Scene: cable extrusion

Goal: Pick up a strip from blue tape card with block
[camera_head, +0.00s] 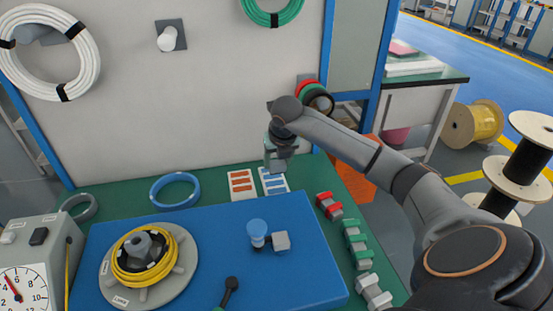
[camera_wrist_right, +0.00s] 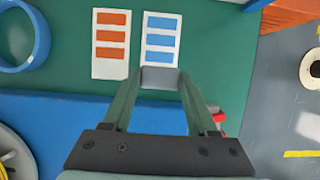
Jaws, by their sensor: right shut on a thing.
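The blue tape card (camera_head: 275,189) is white with several blue strips and lies flat on the green table top at the back. It also shows in the right wrist view (camera_wrist_right: 161,51). My right gripper (camera_head: 278,163) is over the back of the table at the card, partly covering its far end in the head view. It is shut on a small grey block (camera_wrist_right: 160,78), held between the fingertips. In the right wrist view the block overlaps the card's near end; I cannot tell whether it touches. No strip is visible on the block. My left gripper is not in view.
An orange-striped card (camera_head: 242,193) lies left of the blue one. A blue ring (camera_head: 174,177) lies further left. Red (camera_head: 329,211) and green (camera_head: 357,254) clamp-like pieces line the right edge. A yellow cable coil (camera_head: 119,262) and a blue-topped piece (camera_head: 257,231) are on the blue mat (camera_head: 200,240).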

